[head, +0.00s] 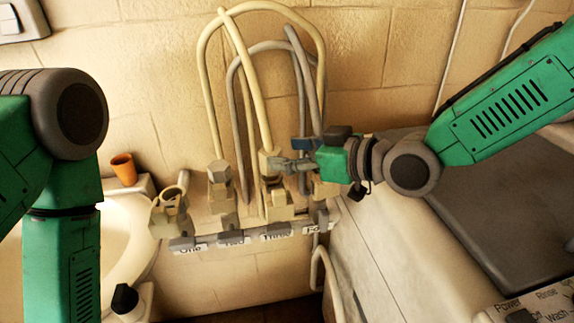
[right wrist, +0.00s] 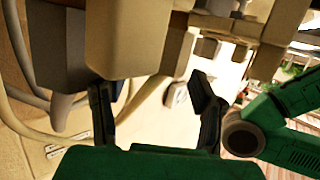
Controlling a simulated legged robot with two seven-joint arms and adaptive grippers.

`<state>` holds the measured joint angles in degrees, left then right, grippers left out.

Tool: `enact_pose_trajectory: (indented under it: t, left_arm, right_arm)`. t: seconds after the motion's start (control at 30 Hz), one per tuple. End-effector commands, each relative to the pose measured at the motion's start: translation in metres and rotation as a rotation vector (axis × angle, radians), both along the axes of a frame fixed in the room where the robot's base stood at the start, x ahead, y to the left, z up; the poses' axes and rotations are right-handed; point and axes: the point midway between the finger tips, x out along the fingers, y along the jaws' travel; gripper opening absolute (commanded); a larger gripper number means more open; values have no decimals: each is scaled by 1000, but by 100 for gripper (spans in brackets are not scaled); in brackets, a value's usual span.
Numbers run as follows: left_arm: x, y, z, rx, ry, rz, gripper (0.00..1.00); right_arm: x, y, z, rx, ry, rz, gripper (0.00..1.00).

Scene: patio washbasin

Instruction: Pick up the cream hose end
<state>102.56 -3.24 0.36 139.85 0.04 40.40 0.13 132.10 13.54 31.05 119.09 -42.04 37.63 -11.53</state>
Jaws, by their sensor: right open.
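The cream hose end (head: 269,158), a blocky cream connector, sits at the bottom of a cream hose (head: 256,105) above the tap marked Three. My right gripper (head: 284,165) comes in from the right, its fingertips at this connector. In the right wrist view the open fingers (right wrist: 153,108) point towards a large cream block (right wrist: 128,38), probably this hose end; I cannot tell whether they touch it. The fingers partly hide the connector's right side in the head view. My left arm shows at the left, but its gripper is out of view.
Another cream connector (head: 219,172) stands close left on the tap row, and grey hoses (head: 300,75) hang behind. A label strip (head: 232,239) runs below. A basin (head: 125,235) with an orange cup (head: 124,169) is at left; a washing machine (head: 380,255) is at right.

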Motion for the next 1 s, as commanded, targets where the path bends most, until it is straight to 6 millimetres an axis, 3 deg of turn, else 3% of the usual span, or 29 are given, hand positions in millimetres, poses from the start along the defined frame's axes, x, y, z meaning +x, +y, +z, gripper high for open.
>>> enact_pose_trajectory:
  t: [0.03, 0.13, 0.33, 0.5, 1.0]
  left_arm:
    - [0, 1, 0, 1, 1, 2, 40]
    - [0, 1, 0, 1, 1, 3, 40]
    - [0, 1, 0, 2, 1, 3, 40]
    - [0, 1, 0, 1, 1, 2, 40]
    - [0, 1, 0, 1, 1, 2, 40]
  right_arm:
    - [3, 6, -11, -15, 17, -2, 56]
    - [6, 13, -12, -16, 18, -3, 56]
    - [5, 3, -8, -2, 8, -3, 56]
    - [6, -4, -7, 6, 5, -3, 0]
    - [5, 1, -11, -8, 15, -3, 0]
